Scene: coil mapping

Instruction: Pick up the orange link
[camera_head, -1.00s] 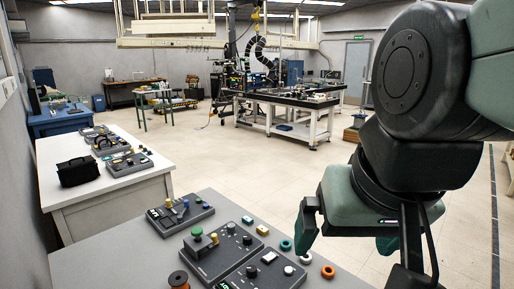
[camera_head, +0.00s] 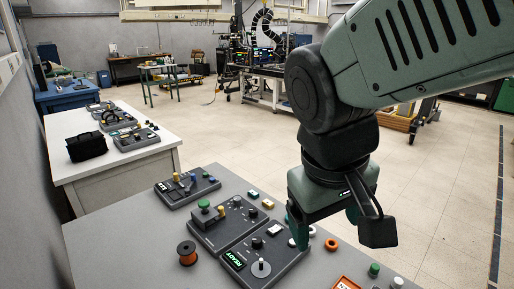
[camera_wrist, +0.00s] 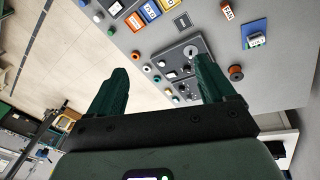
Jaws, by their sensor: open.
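The orange link appears as a small orange ring (camera_head: 331,244) lying on the grey table near its right edge. It also shows in the wrist view (camera_wrist: 137,54), between the fingers toward the left one. My gripper (camera_head: 322,228) is open, pointing down, and appears above the table edge near the ring. Its fingers in the wrist view (camera_wrist: 162,64) are wide apart with nothing between them. A white ring (camera_head: 311,231) lies beside the orange one, partly by my finger.
Dark control panels (camera_head: 262,262) with knobs stand left of the gripper. A copper spool (camera_head: 187,254) stands at the table's left.

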